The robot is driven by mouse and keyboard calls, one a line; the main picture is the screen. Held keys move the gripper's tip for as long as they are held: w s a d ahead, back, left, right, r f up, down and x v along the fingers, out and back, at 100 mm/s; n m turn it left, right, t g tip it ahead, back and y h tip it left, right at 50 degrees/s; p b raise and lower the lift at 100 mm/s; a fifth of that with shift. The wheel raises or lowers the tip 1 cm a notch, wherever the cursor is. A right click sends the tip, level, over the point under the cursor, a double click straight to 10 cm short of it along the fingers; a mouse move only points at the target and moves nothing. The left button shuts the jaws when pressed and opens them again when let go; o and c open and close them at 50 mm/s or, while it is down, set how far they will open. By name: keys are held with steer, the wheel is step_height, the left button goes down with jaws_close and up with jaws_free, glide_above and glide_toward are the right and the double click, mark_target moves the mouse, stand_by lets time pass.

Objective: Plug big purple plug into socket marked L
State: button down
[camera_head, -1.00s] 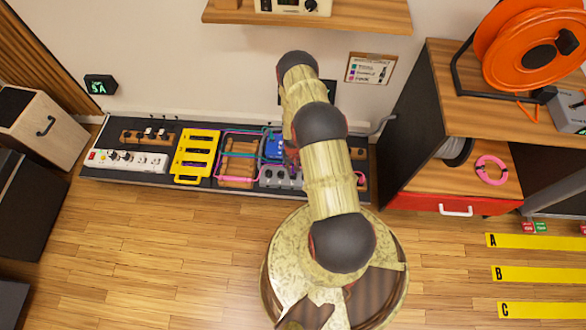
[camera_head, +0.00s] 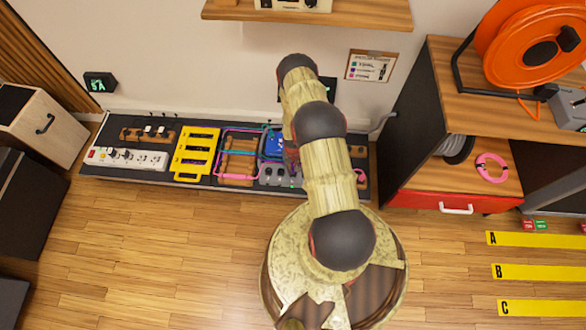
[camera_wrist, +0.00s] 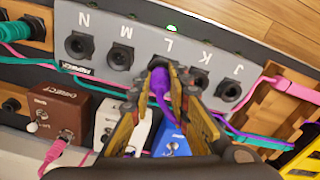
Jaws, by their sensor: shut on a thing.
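The grey socket box (camera_wrist: 105,22) fills the upper wrist view, with black sockets marked N, M, L, K and J. My gripper (camera_wrist: 163,76) is shut on the big purple plug (camera_wrist: 161,84), directly at the socket marked L. The plug's front end meets that socket, which the plug and fingers mostly hide; how deep it sits cannot be seen. A purple cable (camera_wrist: 166,108) runs back from the plug between the fingers. A green lamp (camera_wrist: 179,20) glows on the box's edge behind the L. In the head view the grey box (camera_head: 270,176) is partly behind my arm.
Pink and teal cables (camera_wrist: 275,143) run along the box. A brown pedal (camera_wrist: 57,108), a white pedal (camera_wrist: 112,125) and a blue pedal (camera_wrist: 172,140) stand close to the gripper. A yellow rack (camera_head: 195,153) and a white power strip (camera_head: 125,159) lie farther left on the board.

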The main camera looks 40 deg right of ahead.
steer(key=c, duration=1.7)
jaws_free()
steer(key=shift+o, duration=0.4)
steer(key=shift+r, duration=0.1)
step_height(320, 180, up, 12)
